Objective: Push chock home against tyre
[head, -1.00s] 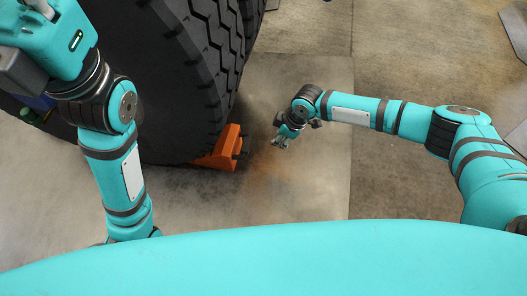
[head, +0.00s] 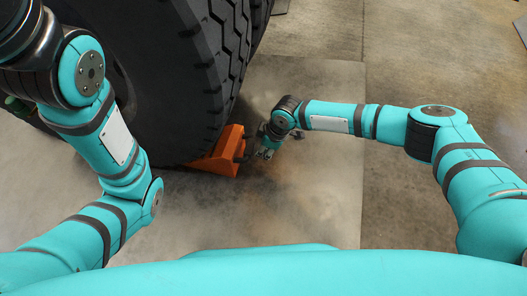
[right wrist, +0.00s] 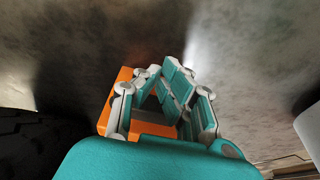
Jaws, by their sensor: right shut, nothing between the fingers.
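The orange chock (head: 224,156) lies on the floor at the foot of the big black tyre (head: 190,70), low on its right side. Whether the chock touches the tyre is hard to tell. My right gripper (head: 265,152) is shut and empty, just right of the chock. In the right wrist view the shut gripper (right wrist: 168,82) overlaps the orange chock (right wrist: 122,78) and hides much of it; I cannot tell if they touch. The tyre (right wrist: 30,140) shows dark at lower left there.
Bare concrete floor (head: 310,205) lies open to the right of and in front of the chock. A second tyre stands close beside the first.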

